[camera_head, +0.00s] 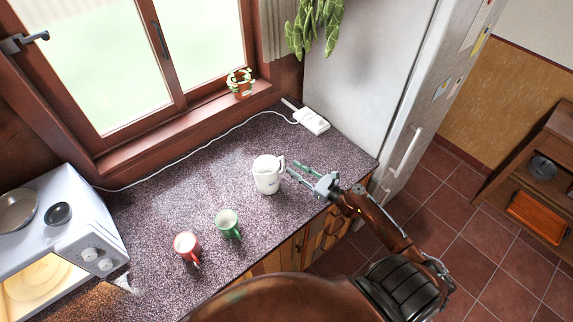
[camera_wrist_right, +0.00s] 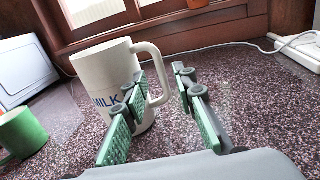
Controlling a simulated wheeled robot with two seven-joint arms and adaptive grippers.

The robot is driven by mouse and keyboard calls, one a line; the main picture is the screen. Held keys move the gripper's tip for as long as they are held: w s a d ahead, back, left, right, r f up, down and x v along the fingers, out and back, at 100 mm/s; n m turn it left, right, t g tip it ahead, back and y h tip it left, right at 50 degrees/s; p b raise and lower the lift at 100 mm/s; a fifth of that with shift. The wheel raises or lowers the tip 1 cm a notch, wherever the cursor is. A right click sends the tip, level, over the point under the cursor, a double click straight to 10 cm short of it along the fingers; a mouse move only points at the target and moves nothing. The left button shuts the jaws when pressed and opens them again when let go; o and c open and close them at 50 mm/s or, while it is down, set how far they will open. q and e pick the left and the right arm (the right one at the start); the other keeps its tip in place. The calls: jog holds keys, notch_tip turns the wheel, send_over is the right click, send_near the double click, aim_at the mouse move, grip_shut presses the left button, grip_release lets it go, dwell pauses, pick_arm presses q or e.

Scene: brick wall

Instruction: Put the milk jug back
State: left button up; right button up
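The white milk jug (camera_head: 266,180) stands upright on the speckled countertop, its handle on the right side. It also shows in the right wrist view (camera_wrist_right: 98,80), with the blue word "MILK" on its side and the handle facing my right gripper. My right gripper (camera_head: 292,173) is open, just right of the jug at handle height. In the right wrist view its green-padded fingers (camera_wrist_right: 163,82) are spread. The left finger overlaps the jug's side and handle; I cannot tell whether it touches. Nothing is held. My left gripper is not in view.
A green mug (camera_head: 228,225) and a red mug (camera_head: 187,246) stand front left of the jug. Counter left of the jug is clear.

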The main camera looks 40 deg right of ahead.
jog(key=v, duration=0.5)
jog(key=shift+s+b, duration=0.3)
jog(key=shift+s, duration=0.05)
